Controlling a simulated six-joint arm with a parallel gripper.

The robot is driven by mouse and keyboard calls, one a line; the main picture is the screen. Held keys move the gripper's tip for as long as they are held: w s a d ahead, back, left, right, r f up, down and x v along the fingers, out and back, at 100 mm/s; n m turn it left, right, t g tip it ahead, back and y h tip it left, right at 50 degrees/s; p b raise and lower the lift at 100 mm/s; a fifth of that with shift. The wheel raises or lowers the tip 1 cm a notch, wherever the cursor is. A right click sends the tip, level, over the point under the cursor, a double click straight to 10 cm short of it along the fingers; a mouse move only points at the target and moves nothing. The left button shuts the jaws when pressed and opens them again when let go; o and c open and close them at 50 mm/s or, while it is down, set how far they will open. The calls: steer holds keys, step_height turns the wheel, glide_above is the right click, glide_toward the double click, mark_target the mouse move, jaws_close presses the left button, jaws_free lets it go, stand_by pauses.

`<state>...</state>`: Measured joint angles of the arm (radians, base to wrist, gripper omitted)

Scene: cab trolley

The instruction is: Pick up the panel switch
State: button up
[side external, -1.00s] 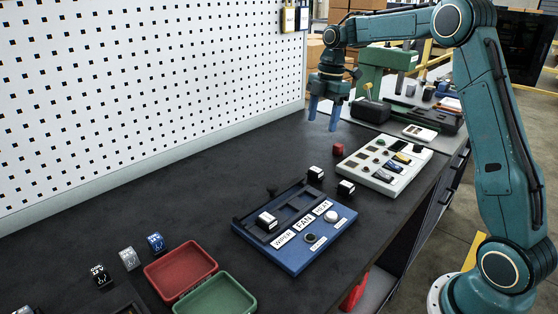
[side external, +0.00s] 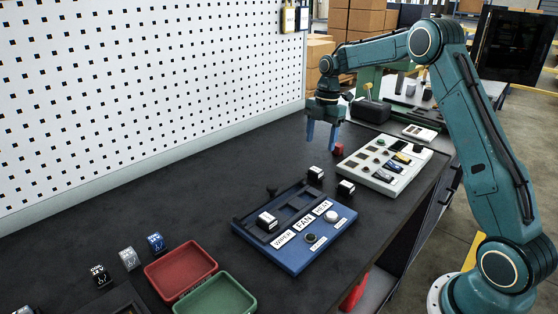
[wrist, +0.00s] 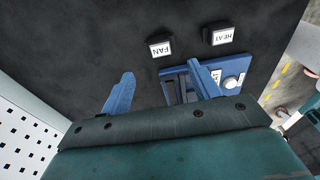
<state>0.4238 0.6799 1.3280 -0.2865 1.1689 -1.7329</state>
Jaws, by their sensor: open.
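Two small black switches with white faces stand loose on the dark bench: the FAN switch (wrist: 161,47) and the HEAT switch (wrist: 220,36) in the wrist view. In the side view, two such switches (side external: 316,174) (side external: 346,188) stand by the far edge of the blue panel (side external: 281,257). The panel is labelled WIPER, FAN and HEAT, and a third switch (side external: 267,221) sits at its left slot. My gripper (side external: 321,147) is open and empty, above the bench beyond the loose switches. In the wrist view my blue fingers (wrist: 160,70) partly cover the panel.
A small red block (side external: 338,150) lies near my gripper. A pale control panel (side external: 387,165) is to the right. Red (side external: 181,267) and green (side external: 222,297) trays and several small switches (side external: 128,258) are at the near left. A white pegboard (side external: 130,90) stands along the back.

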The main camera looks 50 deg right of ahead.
glide_above(316, 170)
steer(key=shift+d+f, duration=0.25)
steer(key=shift+f, duration=0.85)
steer(key=shift+d+f, duration=0.2)
steer(key=shift+f, duration=0.9)
steer(key=shift+f, duration=0.1)
steer(key=shift+a+f, duration=0.2)
steer(key=shift+f, duration=1.05)
steer(key=shift+a+f, duration=0.2)
steer(key=shift+f, duration=1)
steer(key=c, duration=1.1)
